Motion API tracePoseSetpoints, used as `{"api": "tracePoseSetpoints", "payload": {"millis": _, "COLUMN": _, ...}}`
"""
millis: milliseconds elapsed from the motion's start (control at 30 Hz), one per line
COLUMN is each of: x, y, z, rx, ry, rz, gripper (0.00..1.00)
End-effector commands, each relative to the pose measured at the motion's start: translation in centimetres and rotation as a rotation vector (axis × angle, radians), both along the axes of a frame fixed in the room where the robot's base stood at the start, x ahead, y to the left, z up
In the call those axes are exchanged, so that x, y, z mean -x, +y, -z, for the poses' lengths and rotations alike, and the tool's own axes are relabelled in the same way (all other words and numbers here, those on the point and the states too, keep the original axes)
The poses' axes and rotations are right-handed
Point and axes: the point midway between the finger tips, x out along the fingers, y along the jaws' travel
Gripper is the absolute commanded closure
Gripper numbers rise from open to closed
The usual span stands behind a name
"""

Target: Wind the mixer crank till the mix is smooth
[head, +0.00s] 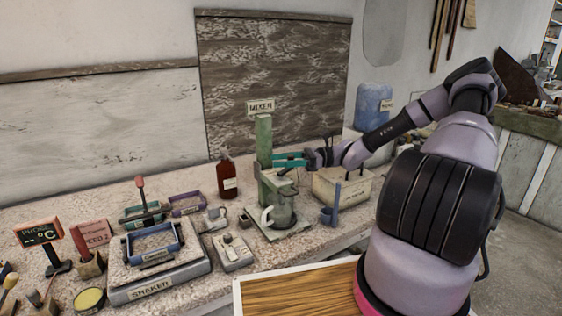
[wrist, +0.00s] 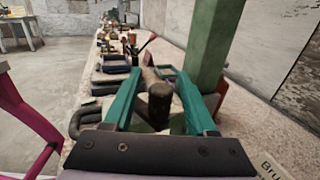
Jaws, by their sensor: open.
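The mixer (head: 264,145) is a green post on a base, with a "MIXER" sign (head: 261,106) above it. My gripper (head: 279,160), with teal fingers, is at the post's upper part. In the wrist view my gripper (wrist: 158,80) is open, with a finger on each side of a dark, upright crank handle (wrist: 157,98). I cannot tell whether either finger touches it. The green post (wrist: 212,50) rises just right of the fingers.
The shaker (head: 160,284) and small tools crowd the bench's left. A wooden board (head: 290,290) lies in front.

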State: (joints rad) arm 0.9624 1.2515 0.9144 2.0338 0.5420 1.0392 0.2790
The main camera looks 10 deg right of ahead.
Motion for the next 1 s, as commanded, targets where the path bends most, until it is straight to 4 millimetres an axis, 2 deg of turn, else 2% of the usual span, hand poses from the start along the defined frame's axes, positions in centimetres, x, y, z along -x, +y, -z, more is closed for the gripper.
{"api": "tracePoseSetpoints", "payload": {"millis": 267, "x": -0.02, "y": 0.20, "z": 0.01, "rx": 0.001, "ry": 0.000, "rz": 0.001, "gripper": 0.43}}
{"api": "tracePoseSetpoints", "payload": {"millis": 300, "x": -0.02, "y": 0.20, "z": 0.01, "rx": 0.001, "ry": 0.000, "rz": 0.001, "gripper": 0.51}}
{"api": "tracePoseSetpoints", "payload": {"millis": 433, "x": -0.02, "y": 0.18, "z": 0.01, "rx": 0.001, "ry": 0.000, "rz": 0.001, "gripper": 1.00}}
{"api": "tracePoseSetpoints", "payload": {"millis": 767, "x": -0.10, "y": 0.27, "z": -0.01, "rx": 0.002, "ry": -0.002, "rz": -0.023, "gripper": 1.00}}
{"api": "tracePoseSetpoints", "payload": {"millis": 1000, "x": -0.27, "y": 0.81, "z": -0.01, "rx": 0.003, "ry": -0.002, "rz": -0.140, "gripper": 1.00}}
